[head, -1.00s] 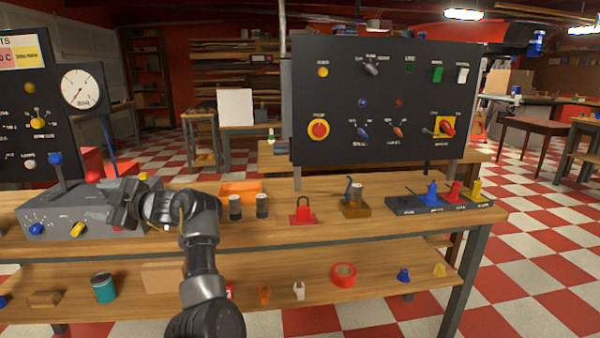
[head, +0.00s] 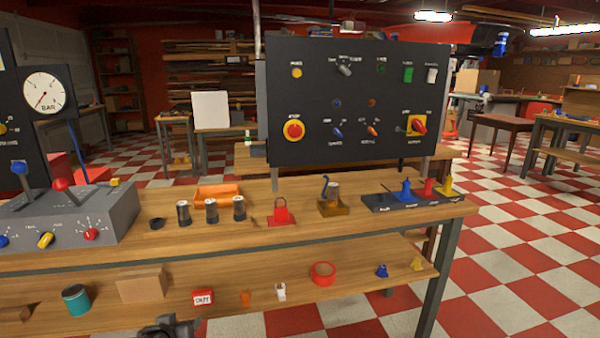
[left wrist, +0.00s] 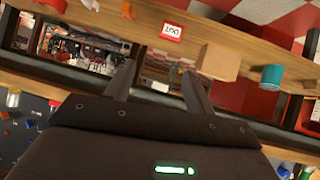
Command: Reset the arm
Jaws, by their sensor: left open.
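My left gripper shows only in part at the bottom edge of the head view (head: 170,328), low in front of the bench's lower shelf. In the left wrist view its two fingers (left wrist: 160,84) stand apart with nothing between them. The wrist picture is turned over, with the shelf's white-and-red label block (left wrist: 172,32), cardboard box (left wrist: 218,62) and teal can (left wrist: 271,76) beyond the fingers. My right gripper is in neither view.
The wooden bench top (head: 300,228) carries a grey lever box (head: 70,215), several dark cylinders, an orange tray (head: 217,192), a red padlock (head: 281,213) and a dark rack (head: 420,203). A black control panel (head: 355,100) stands behind. Checkered floor is open at right.

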